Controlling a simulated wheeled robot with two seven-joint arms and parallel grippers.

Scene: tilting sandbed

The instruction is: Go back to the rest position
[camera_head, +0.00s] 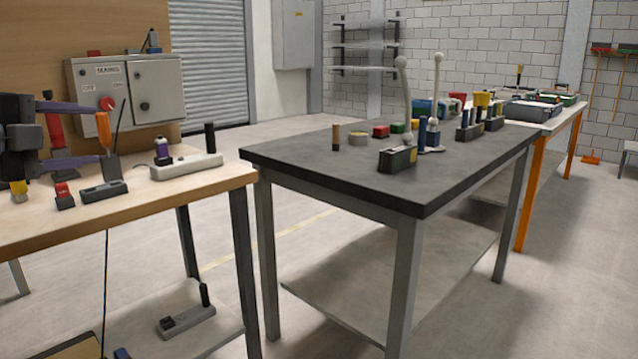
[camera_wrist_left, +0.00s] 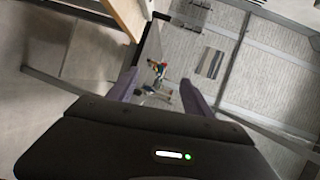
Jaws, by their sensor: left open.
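My left gripper (camera_head: 92,134) reaches in at the left edge of the head view, over the wooden workbench (camera_head: 215,178). Its two purple fingers are spread apart. In the left wrist view the open fingers (camera_wrist_left: 156,84) also show, with only distant background between them and nothing held. A red-handled thing (camera_head: 54,130) shows between the fingers in the head view; it appears to be behind them, and I cannot tell how far. My right gripper is not in view.
An orange-handled tool (camera_head: 104,134) and a grey block (camera_head: 104,190) are on the bench near the gripper. A grey control box (camera_head: 125,92) stands behind. A dark-topped table (camera_head: 290,155) with several tools is to the right. Open floor (camera_head: 225,232) lies between.

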